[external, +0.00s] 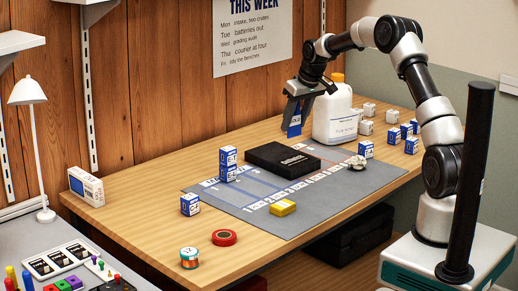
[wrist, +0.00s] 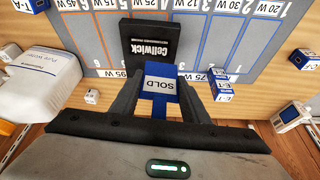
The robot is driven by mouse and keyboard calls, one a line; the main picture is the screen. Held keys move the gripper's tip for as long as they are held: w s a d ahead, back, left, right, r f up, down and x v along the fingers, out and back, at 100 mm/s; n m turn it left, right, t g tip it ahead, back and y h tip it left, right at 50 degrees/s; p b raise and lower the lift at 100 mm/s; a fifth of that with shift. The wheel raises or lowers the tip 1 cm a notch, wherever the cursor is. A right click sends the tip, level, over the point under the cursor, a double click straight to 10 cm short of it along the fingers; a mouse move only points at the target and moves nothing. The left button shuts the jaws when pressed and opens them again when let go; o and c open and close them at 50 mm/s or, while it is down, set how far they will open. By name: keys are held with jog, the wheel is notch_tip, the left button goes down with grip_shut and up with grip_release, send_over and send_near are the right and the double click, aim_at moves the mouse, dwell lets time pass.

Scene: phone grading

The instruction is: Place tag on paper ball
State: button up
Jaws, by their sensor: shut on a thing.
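My gripper (external: 298,103) is shut on a blue tag (external: 295,123) with a white panel. It holds the tag above the back of the table, behind the black box and left of the white jug. In the wrist view the tag (wrist: 161,84) reads SOLD and sits between the fingers. A small crumpled greyish-white thing, which looks like the paper ball (external: 357,162), lies on the right part of the grey mat (external: 245,200), well to the right of and nearer than my gripper. I cannot make it out in the wrist view.
A black box (external: 283,158) lies on the mat. A white jug (external: 335,117) with an orange cap stands close beside my gripper. Blue-and-white blocks (external: 228,164) are stacked at the mat's left, with others at the right. A yellow block (external: 283,208) lies at the front.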

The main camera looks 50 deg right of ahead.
jog(key=s+d+r+m+h, duration=0.1)
jog(key=s+d, duration=0.5)
jog(key=d, duration=0.3)
jog(key=s+d+r+m, duration=0.1)
jog(key=s+d+m, duration=0.1)
jog(key=s+d, duration=0.45)
send_over(358, 156)
notch_tip(358, 156, down, 10)
jog(key=shift+w+d+r, duration=0.1)
jog(key=shift+d+r, duration=0.05)
jog(key=shift+f+b, duration=0.2)
jog(key=shift+b, duration=0.1)
jog(key=o, duration=1)
